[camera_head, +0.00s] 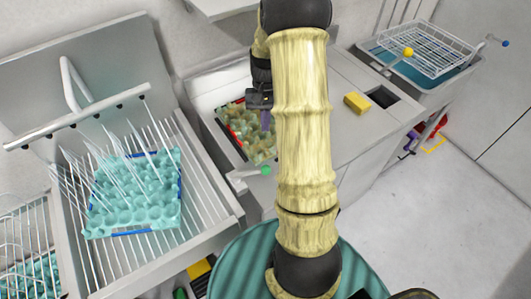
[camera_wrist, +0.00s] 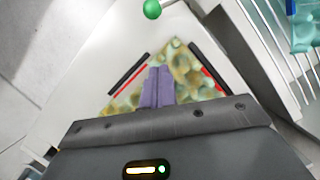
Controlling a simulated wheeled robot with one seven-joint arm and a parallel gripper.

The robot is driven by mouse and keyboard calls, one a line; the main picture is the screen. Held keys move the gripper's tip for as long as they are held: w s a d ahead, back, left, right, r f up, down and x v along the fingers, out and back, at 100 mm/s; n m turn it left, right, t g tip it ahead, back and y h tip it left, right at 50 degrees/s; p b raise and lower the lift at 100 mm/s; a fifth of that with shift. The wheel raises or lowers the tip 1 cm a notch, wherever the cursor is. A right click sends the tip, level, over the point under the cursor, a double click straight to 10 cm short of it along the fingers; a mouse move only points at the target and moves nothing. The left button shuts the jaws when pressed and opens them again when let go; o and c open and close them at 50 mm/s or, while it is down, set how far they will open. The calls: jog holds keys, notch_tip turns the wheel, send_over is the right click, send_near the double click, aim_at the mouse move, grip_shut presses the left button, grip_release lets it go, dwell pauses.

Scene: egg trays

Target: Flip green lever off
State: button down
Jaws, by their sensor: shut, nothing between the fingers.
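The green lever's round green knob (camera_head: 266,170) sits at the front edge of the white basin in the head view, at the end of a short pale arm. In the wrist view the green knob (camera_wrist: 152,9) shows at the top edge, beyond the fingertips. My gripper (camera_head: 265,121) is over the basin, behind the knob in the head view and apart from it. Its purple fingers are together and empty, as the wrist view also shows (camera_wrist: 158,85). A stained yellow-brown egg tray (camera_head: 262,152) lies in the basin below my gripper; my arm hides part of the basin.
A wire rack with a turquoise egg tray (camera_head: 130,190) stands at the left. A yellow block (camera_head: 357,102) lies on the counter at right. Beyond it is a basin with a white wire basket (camera_head: 430,50) and a yellow knob (camera_head: 408,52).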

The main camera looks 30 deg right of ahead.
aim_at(249, 173)
jog(key=s+a+f+p, duration=0.1)
jog(key=f, duration=0.1)
jog(key=s+f+p, duration=0.1)
jog(key=s+f, duration=0.1)
jog(key=f, duration=0.1)
jog(key=s+a+f+p, duration=0.1)
jog(key=s+f, duration=0.1)
jog(key=shift+a+f, duration=0.25)
jog(key=shift+a, duration=0.1)
jog(key=shift+s+a+f, duration=0.1)
jog(key=shift+s+a, duration=0.05)
jog(key=shift+s, duration=0.05)
jog(key=shift+f, duration=0.1)
jog(key=shift+s, duration=0.1)
